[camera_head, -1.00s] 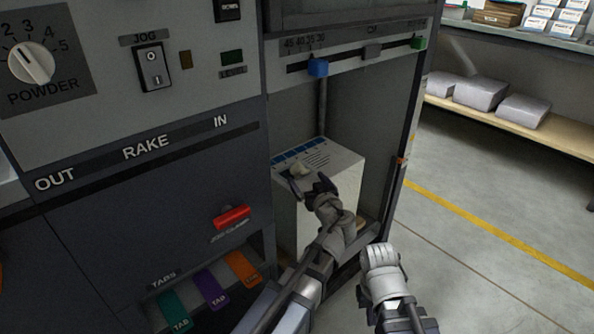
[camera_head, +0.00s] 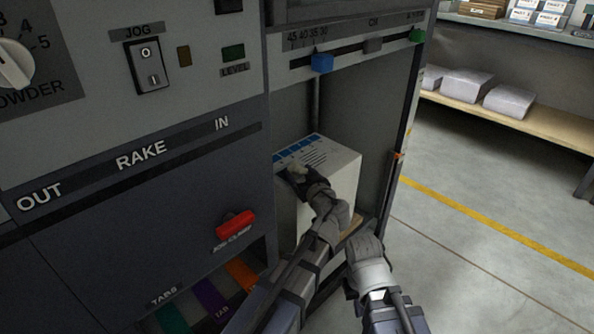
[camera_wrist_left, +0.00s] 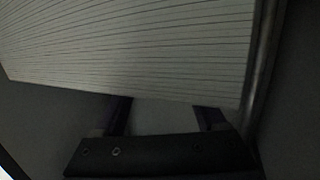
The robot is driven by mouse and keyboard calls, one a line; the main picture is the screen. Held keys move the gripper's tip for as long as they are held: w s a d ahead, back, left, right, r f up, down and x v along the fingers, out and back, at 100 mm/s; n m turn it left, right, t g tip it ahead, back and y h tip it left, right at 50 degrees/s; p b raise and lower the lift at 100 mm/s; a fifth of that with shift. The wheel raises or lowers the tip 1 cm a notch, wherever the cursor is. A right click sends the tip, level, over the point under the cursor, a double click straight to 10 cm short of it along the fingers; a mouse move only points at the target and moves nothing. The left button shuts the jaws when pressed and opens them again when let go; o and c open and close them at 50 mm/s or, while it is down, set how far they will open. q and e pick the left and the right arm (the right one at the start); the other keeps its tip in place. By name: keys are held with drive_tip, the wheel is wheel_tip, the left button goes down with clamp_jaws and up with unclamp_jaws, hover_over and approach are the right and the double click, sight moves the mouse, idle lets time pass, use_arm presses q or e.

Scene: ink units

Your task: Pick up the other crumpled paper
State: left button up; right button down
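A pale, finely lined surface fills the upper part of that view; no crumpled paper shows there. My right gripper (camera_head: 366,252) is lower right, its fingers not clear.
The bay's right wall (camera_head: 384,160) and left cabinet panel bound the reach. A blue slider (camera_head: 321,62) sits above the opening, and a red handle (camera_head: 235,224) juts out at left. Open floor (camera_head: 480,190) lies to the right, with wrapped packs on a shelf beyond.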

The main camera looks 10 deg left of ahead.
sight(300, 170)
use_arm(q)
drive_tip(key=c, duration=0.7)
wheel_tip(300, 170, up, 10)
drive_tip(key=p, duration=1)
